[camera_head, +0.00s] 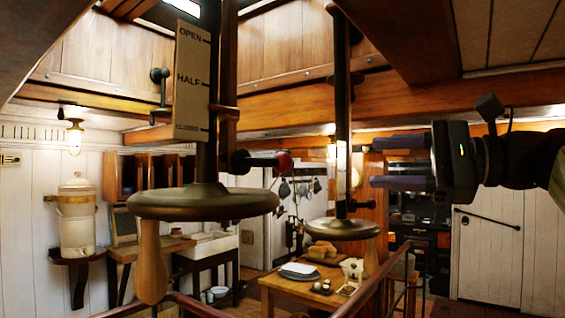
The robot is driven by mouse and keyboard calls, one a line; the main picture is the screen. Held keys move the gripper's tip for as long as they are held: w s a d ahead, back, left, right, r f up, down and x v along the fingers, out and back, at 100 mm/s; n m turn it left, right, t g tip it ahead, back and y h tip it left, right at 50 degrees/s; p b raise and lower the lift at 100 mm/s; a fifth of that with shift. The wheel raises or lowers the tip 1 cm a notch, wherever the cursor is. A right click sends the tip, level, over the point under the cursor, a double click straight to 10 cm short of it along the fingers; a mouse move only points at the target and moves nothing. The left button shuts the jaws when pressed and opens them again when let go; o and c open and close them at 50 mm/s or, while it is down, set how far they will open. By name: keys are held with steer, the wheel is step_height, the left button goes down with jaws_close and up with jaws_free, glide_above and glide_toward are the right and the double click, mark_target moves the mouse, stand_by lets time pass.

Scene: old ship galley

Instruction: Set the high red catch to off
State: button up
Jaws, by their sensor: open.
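A catch with a dark arm and a round red knob (284,162) sticks out to the right from the near post, just above a large dark handwheel (203,201). No off mark is readable beside it. A smaller dark lever with a reddish-brown end (366,204) sits lower, on the farther post above a second handwheel (342,228). My gripper (374,163) reaches in from the right and points left. Its two dark fingers are apart, one above the other, with nothing between them. In the picture it is level with the red knob and well to its right; the depth between them is unclear.
The farther post (343,110) stands between my fingers and the red knob in the picture. A table (285,287) and railings lie below.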

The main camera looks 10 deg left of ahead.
mark_target(292, 163)
steer(key=shift+a, duration=0.15)
steer(key=w+a+p, duration=0.1)
steer(key=a+p, duration=0.1)
steer(key=a, duration=0.3)
steer(key=w+a+p, duration=0.1)
steer(key=a+p, duration=0.2)
steer(key=a, duration=0.3)
steer(key=w+a+p, duration=0.1)
steer(key=a+p, duration=0.1)
steer(key=a, duration=0.3)
steer(key=shift+w+a+r, duration=0.1)
steer(key=shift+w+a, duration=0.05)
steer(key=shift+a, duration=0.25)
jaws_close()
